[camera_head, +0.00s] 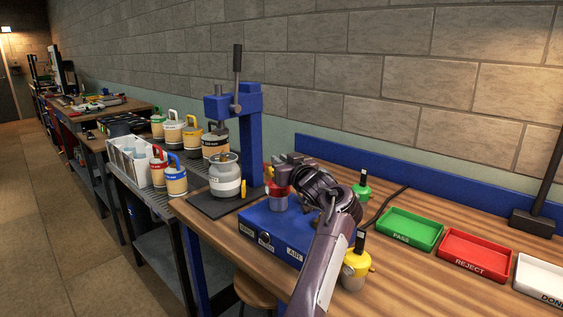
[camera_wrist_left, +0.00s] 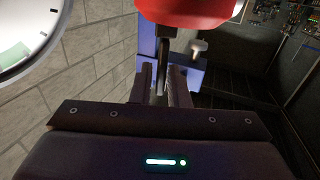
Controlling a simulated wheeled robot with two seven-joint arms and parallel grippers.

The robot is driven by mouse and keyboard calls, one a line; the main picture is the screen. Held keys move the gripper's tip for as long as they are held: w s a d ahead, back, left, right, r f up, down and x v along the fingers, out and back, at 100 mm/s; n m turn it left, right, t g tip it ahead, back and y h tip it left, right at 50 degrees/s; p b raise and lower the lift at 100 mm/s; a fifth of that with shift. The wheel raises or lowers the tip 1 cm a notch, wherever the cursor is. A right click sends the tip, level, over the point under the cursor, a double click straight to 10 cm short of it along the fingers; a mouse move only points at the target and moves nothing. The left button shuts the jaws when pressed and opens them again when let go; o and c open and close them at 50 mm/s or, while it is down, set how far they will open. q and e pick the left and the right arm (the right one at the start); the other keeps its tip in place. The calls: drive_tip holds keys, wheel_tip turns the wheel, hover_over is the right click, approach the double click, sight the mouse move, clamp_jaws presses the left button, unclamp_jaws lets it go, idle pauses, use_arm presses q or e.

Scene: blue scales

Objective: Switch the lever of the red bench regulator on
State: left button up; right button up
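The red bench regulator (camera_head: 278,201) stands at the back of the blue box on the bench, partly hidden behind my left gripper. In the left wrist view its red body (camera_wrist_left: 187,9) fills the top edge, and a thin dark grey piece, likely its lever (camera_wrist_left: 162,68), hangs down from it. My left gripper (camera_head: 283,163) is at the regulator's upper part. In the left wrist view its two fingers (camera_wrist_left: 162,88) stand apart, with the dark piece between them. I cannot tell whether they touch it. My right gripper is not in view.
A green regulator (camera_head: 361,189) and a yellow regulator (camera_head: 356,264) stand near my arm. A blue press (camera_head: 251,140) with a grey canister (camera_head: 225,178) is left. Green (camera_head: 412,229), red (camera_head: 475,256) and white (camera_head: 541,277) trays lie right. A gauge (camera_wrist_left: 25,35) shows close at upper left.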

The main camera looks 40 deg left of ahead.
use_arm(q)
drive_tip(key=shift+c, duration=1.1)
clamp_jaws()
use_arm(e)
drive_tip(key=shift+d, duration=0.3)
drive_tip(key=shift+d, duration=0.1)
